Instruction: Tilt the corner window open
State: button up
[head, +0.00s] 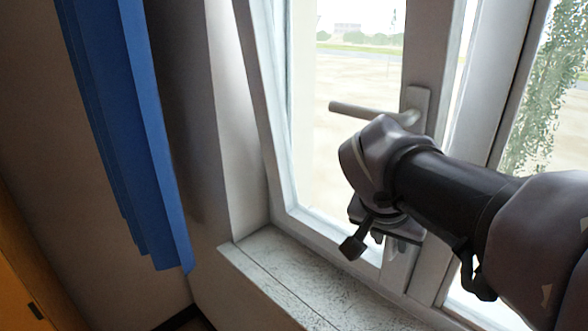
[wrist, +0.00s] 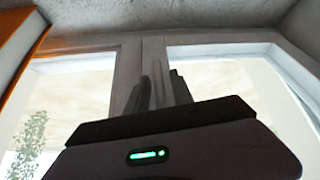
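The corner window's white sash (head: 282,150) stands in its frame in the head view and looks closed. Its light grey handle (head: 375,111) lies roughly level, the lever pointing left from its plate. My gripper (head: 372,242) is below the handle, in front of the lower sash, apart from the handle. In the wrist view, the two dark fingers of my gripper (wrist: 158,92) stand apart with nothing held between them. The white window frame (wrist: 126,75) shows behind them. The handle cannot be made out in the wrist view.
A speckled stone sill (head: 275,268) runs below the window. A blue curtain (head: 125,130) hangs at the left by the wall. An orange-brown piece of furniture (head: 28,285) stands at the lower left. Another window pane is right of the post, partly behind my arm.

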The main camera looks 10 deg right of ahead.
dwell(0.3)
jog(key=p+v, duration=0.6)
jog(key=v, duration=1.1)
jog(key=shift+s+r, duration=0.2)
jog(key=shift+r, duration=0.1)
jog(key=shift+a, duration=0.1)
jog(key=shift+c, duration=0.4)
